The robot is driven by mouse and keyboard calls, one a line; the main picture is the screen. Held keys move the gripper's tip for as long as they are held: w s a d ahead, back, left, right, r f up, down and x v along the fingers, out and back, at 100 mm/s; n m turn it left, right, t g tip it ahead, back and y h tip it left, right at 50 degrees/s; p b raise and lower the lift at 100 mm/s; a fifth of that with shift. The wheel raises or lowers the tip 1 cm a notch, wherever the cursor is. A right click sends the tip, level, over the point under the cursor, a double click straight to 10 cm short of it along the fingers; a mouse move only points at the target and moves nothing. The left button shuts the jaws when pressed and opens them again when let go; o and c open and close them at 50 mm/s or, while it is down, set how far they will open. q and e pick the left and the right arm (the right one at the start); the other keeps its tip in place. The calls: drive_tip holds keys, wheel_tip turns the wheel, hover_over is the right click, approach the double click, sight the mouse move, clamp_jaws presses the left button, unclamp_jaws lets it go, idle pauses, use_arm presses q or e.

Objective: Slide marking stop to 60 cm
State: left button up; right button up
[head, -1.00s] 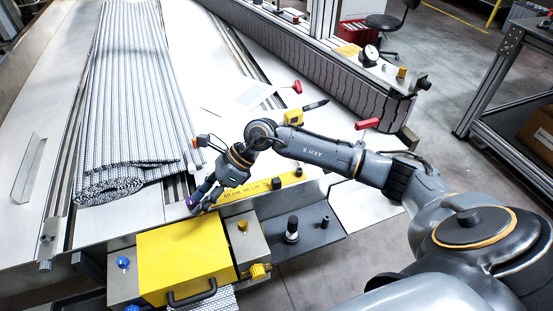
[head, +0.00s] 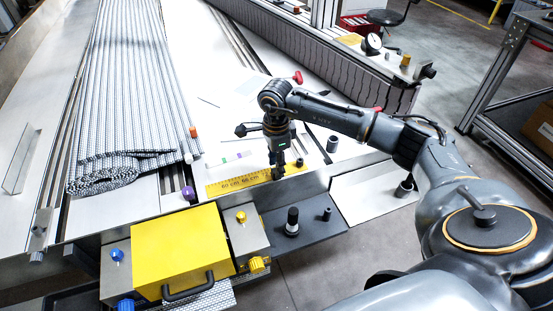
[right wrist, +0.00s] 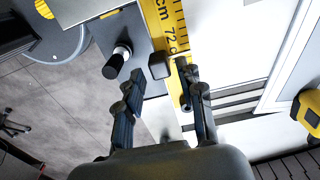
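A yellow ruler (head: 232,182) runs along the front edge of the white table, with 60 cm and 66 cm readable. My right gripper (head: 277,175) points down at the ruler's right part. In the right wrist view, a small black block (right wrist: 160,66), which looks like the marking stop, sits at the ruler's edge (right wrist: 164,25) near the 72 cm mark. There my right gripper (right wrist: 161,72) is open, its fingertips on either side of the block with gaps visible. In the head view the gripper hides the block. My left gripper is not in view.
A yellow cover with a handle (head: 180,250) stands at the front. A black-topped post (head: 292,222) rises from the grey bracket right of it. A corrugated fabric roll (head: 125,110) lies left. A purple knob (head: 188,192) is near the ruler's left end, and a marker (head: 235,158) lies behind it.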

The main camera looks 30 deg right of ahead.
wheel_tip(320, 180, down, 2)
drive_tip(key=shift+f+b, duration=0.1)
drive_tip(key=shift+b, duration=0.25)
clamp_jaws()
drive_tip(key=shift+w+a+r, duration=0.1)
drive_tip(key=shift+w+a, duration=0.15)
drive_tip(key=shift+a, duration=0.6)
drive_tip(key=shift+w+a+r, duration=0.1)
drive_tip(key=shift+w+a, duration=0.1)
drive_tip(key=shift+a, duration=0.65)
drive_tip(key=shift+w+a, duration=0.25)
drive_tip(key=shift+a, duration=0.6)
drive_tip(key=shift+w+a+r+b, duration=0.1)
drive_tip(key=shift+w+a+b, duration=0.2)
drive_tip(key=shift+a, duration=0.95)
drive_tip(key=shift+w+a+f+b, duration=0.1)
drive_tip(key=shift+w+a+b, duration=0.2)
drive_tip(key=shift+a, duration=1)
drive_tip(key=shift+w+a+r+b, duration=0.15)
drive_tip(key=shift+w+a, duration=0.25)
drive_tip(key=shift+a, duration=0.85)
drive_tip(key=shift+o, duration=0.9)
unclamp_jaws()
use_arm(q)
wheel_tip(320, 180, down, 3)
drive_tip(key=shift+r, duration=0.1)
use_arm(e)
drive_tip(key=shift+o, duration=0.3)
drive_tip(key=shift+s, duration=0.15)
